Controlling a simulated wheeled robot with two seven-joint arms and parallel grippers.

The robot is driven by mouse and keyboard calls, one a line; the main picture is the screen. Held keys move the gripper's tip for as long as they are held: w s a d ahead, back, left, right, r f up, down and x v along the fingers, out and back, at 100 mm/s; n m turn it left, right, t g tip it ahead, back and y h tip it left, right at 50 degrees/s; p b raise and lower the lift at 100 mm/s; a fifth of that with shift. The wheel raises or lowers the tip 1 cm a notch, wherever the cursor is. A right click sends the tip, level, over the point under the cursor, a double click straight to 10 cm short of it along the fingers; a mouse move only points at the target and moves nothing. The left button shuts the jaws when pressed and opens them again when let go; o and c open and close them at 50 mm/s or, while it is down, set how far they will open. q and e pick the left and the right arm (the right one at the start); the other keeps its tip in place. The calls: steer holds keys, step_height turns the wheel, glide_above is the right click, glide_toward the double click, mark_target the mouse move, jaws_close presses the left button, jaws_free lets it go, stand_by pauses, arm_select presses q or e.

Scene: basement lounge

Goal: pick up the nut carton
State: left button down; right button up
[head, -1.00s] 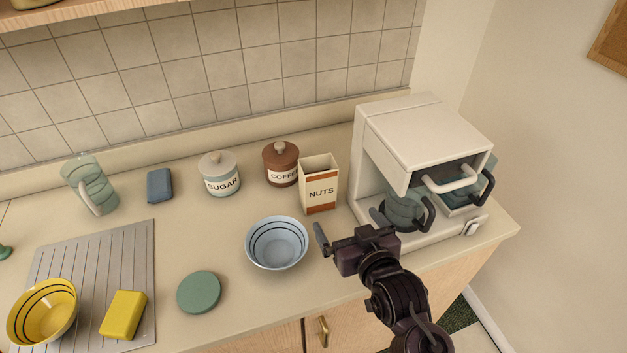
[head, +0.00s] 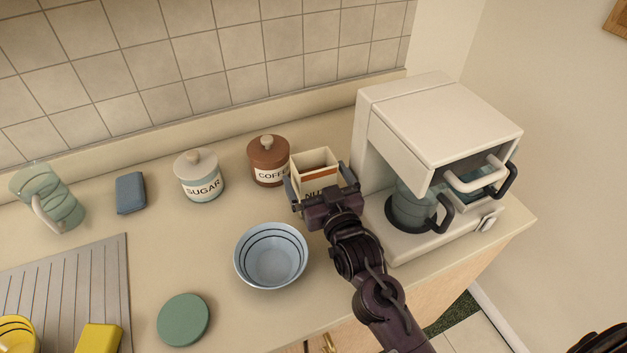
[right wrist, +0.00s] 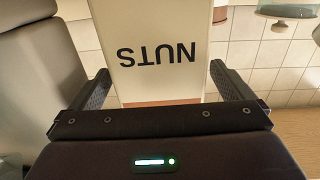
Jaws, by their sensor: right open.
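The nut carton (head: 316,160) is a cream, open-topped box with a brown band and the word NUTS. It stands upright on the counter, right of the coffee jar. My right gripper (head: 320,190) is at its front, with its fingers spread to either side of the carton. In the right wrist view the carton (right wrist: 158,50) appears upside down between the two open fingers (right wrist: 162,88), with a gap on each side. In the head view the gripper hides the lower part of the carton. My left gripper is not in view.
A white coffee machine (head: 440,120) with a glass pot stands close on the right. The brown coffee jar (head: 268,158) is just left of the carton. A blue bowl (head: 271,255) sits in front, left of my right arm. The sugar jar (head: 199,176) is farther left.

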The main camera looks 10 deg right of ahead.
steer(key=shift+w+a, duration=0.15)
steer(key=shift+w, duration=1)
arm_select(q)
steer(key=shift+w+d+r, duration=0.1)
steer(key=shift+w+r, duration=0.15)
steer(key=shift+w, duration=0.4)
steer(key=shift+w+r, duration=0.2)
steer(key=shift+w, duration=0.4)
arm_select(e)
steer(key=shift+s, duration=0.1)
steer(key=c, duration=0.5)
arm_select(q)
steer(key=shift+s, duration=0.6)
arm_select(e)
steer(key=c, duration=0.7)
steer(key=shift+o, duration=0.2)
